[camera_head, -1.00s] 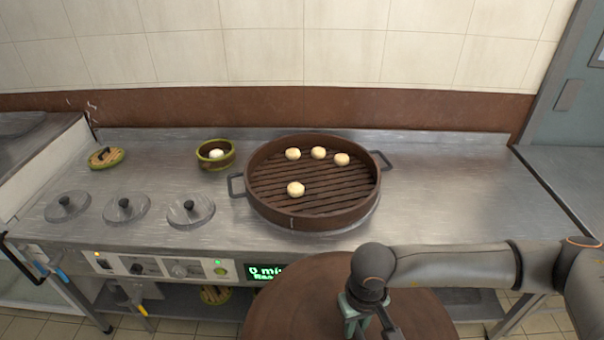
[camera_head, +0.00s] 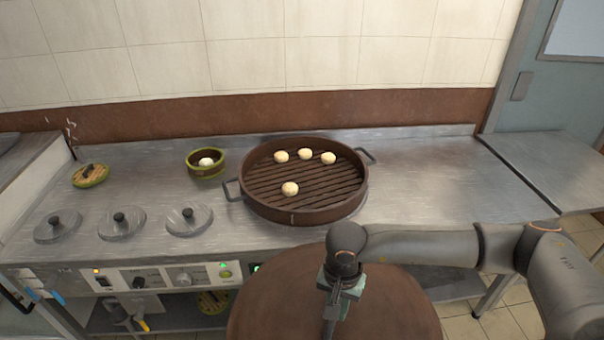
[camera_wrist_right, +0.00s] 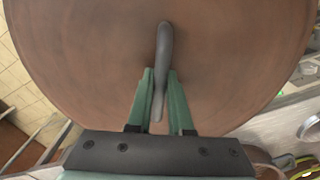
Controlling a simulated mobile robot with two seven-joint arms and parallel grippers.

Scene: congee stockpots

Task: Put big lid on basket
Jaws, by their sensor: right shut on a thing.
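The big lid (camera_head: 275,300) is a wide brown disc at the bottom of the head view, in front of the counter's front edge. My right gripper (camera_wrist_right: 160,95) is shut on the lid's dark handle (camera_wrist_right: 164,45), which stands between its green fingers in the right wrist view. The lid fills most of that view (camera_wrist_right: 80,60). The basket (camera_head: 300,212) is a round brown steamer with a slatted floor and two side handles. It stands uncovered on the counter with several pale buns (camera_head: 290,188) inside. The lid is apart from the basket. My left gripper is out of view.
A small green-rimmed basket (camera_head: 206,170) with a bun stands left of the big basket. A small round lid (camera_head: 90,175) lies farther left. Several metal pot lids (camera_head: 122,223) line the counter's front left. Counter right of the basket (camera_head: 430,180) is clear.

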